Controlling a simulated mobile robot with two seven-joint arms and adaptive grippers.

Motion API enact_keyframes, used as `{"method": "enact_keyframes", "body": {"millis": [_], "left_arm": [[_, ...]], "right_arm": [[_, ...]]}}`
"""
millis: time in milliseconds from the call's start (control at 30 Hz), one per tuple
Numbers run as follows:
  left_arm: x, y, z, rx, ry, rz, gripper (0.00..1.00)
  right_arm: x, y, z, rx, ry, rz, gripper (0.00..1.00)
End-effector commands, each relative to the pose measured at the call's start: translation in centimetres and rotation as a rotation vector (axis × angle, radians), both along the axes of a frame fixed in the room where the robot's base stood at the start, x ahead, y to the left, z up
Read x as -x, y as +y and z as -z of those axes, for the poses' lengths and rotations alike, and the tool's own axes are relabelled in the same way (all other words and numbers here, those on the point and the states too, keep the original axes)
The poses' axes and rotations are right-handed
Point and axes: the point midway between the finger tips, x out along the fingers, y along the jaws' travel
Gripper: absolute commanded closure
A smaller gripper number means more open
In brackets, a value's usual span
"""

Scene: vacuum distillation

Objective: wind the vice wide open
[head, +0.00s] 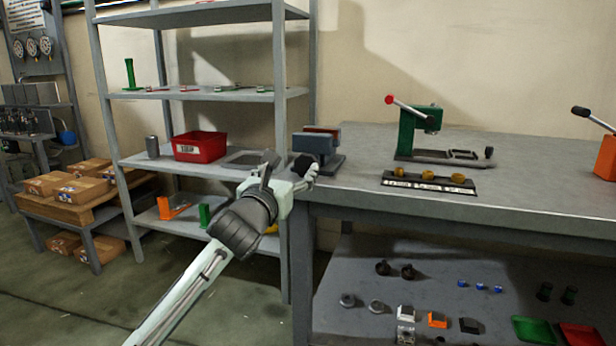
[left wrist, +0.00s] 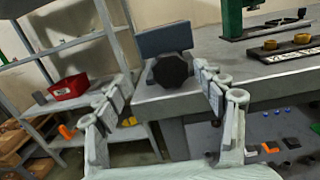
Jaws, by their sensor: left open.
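The vice (head: 318,143) is a blue-grey block with a brownish jaw strip, standing at the left end of the grey workbench. In the left wrist view the vice (left wrist: 164,40) shows its front face, with a dark many-sided knob (left wrist: 171,71) facing the camera. My left gripper (head: 308,172) is at the bench's left corner, in front of the vice. In the left wrist view its fingers (left wrist: 165,92) are spread, one to each side of the knob. I cannot tell whether they touch it. The gap between the jaws is mostly hidden. My right gripper is out of view.
The workbench (head: 540,185) also carries a green press (head: 420,130) with a red-tipped lever and a dark tray (head: 428,182) with brass pieces. An orange device (head: 606,158) stands at the right. Metal shelving (head: 205,97) with a red bin (head: 200,146) stands behind my left arm.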

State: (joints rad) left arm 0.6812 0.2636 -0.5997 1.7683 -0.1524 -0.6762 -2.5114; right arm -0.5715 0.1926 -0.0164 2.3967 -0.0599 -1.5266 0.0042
Motion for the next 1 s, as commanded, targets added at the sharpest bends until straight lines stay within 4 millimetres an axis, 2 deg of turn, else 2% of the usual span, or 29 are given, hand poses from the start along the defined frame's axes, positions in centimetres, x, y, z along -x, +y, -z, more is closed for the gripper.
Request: {"method": "enact_keyframes", "body": {"millis": [100, 267, 500, 700, 1000], "left_arm": [[-0.1, -0.6, 1.3, -0.057, 0.041, 0.014, 0.3], [-1.2, -1.1, 1.6, -0.071, 0.054, 0.018, 0.3], [-4.9, -2.3, 1.6, -0.069, 0.052, 0.019, 0.3], [-7.0, -3.0, 1.6, -0.069, 0.051, 0.018, 0.3], [-7.5, -3.2, 1.6, -0.07, 0.05, 0.019, 0.3]], "right_arm": [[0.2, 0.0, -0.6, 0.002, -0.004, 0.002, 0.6], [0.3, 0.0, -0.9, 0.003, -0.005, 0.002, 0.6], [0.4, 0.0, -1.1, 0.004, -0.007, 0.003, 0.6], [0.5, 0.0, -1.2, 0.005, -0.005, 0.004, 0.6], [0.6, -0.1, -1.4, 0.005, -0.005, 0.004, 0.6]]}}
